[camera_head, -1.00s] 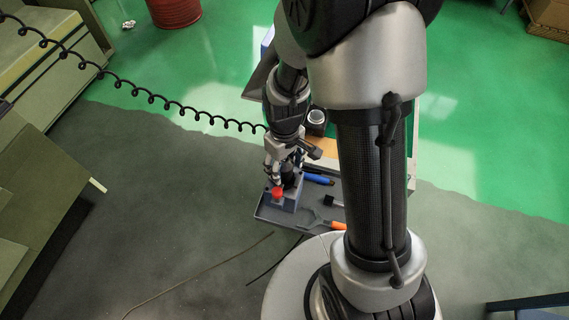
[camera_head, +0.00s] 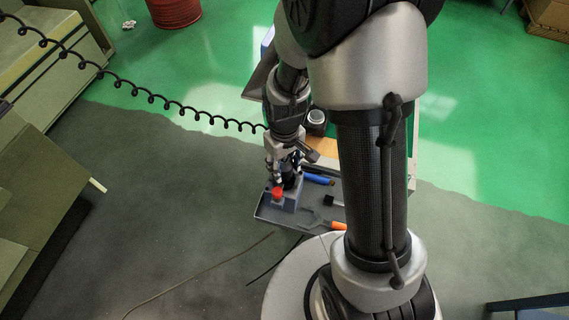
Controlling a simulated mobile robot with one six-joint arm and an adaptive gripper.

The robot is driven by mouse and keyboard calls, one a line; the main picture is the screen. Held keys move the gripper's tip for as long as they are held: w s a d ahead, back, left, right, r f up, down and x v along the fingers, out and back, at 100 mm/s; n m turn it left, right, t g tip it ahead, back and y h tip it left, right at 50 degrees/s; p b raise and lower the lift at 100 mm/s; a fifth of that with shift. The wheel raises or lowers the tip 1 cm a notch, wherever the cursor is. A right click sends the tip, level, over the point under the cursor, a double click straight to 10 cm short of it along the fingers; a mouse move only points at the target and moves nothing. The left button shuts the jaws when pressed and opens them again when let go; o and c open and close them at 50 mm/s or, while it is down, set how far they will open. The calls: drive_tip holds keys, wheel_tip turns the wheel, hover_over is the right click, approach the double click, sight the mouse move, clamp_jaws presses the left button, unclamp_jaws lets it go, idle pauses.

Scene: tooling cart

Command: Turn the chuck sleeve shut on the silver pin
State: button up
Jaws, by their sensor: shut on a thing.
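My gripper (camera_head: 285,170) points down over the grey tray of the cart, at the left end of it. It is shut on the dark chuck sleeve (camera_head: 290,181), which stands on a blue-grey block (camera_head: 285,203). The fingers cover much of the sleeve. I cannot make out the silver pin in this view. A red cap or knob (camera_head: 277,192) sits on the front left of the same block, just beside the gripper.
The grey tray (camera_head: 268,216) also holds a blue-handled tool (camera_head: 318,179) and an orange-handled tool (camera_head: 338,225). A dark round container (camera_head: 317,117) stands behind the gripper. A black coiled cable (camera_head: 175,104) hangs in from the left. A red drum (camera_head: 174,12) stands far back.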

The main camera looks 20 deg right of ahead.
drive_tip(key=m, duration=0.4)
drive_tip(key=shift+m, duration=1.6)
drive_tip(key=o, duration=1.1)
drive_tip(key=shift+c, duration=0.2)
drive_tip(key=shift+r, duration=0.15)
wheel_tip(320, 180, up, 12)
drive_tip(key=shift+f, duration=0.1)
